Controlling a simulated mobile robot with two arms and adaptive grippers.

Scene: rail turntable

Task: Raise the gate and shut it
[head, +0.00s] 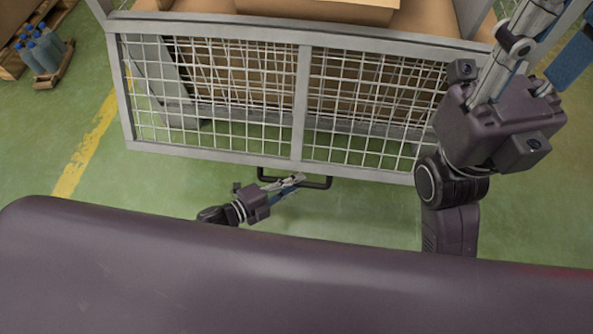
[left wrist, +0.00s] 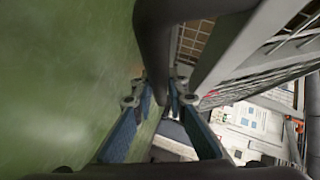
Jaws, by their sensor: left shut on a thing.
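The gate (head: 301,100) is a grey-framed wire mesh panel on the front of a cage. It hangs upright, its bottom rail just above the floor. A black bar handle (head: 322,184) sticks out below its bottom rail. My left gripper (head: 298,179) is shut on the handle. In the left wrist view, the dark handle (left wrist: 155,50) runs between the fingers of my left gripper (left wrist: 160,95), and the grey gate frame (left wrist: 225,45) rises beside it. My right gripper (head: 548,35) is at the upper right, fingers spread; its tips are partly cut off.
Cardboard boxes (head: 330,10) sit in and above the cage behind the mesh. Blue bottles (head: 42,50) stand on a small pallet at the upper left. A yellow line (head: 88,145) marks the green floor, which is clear left of the gate.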

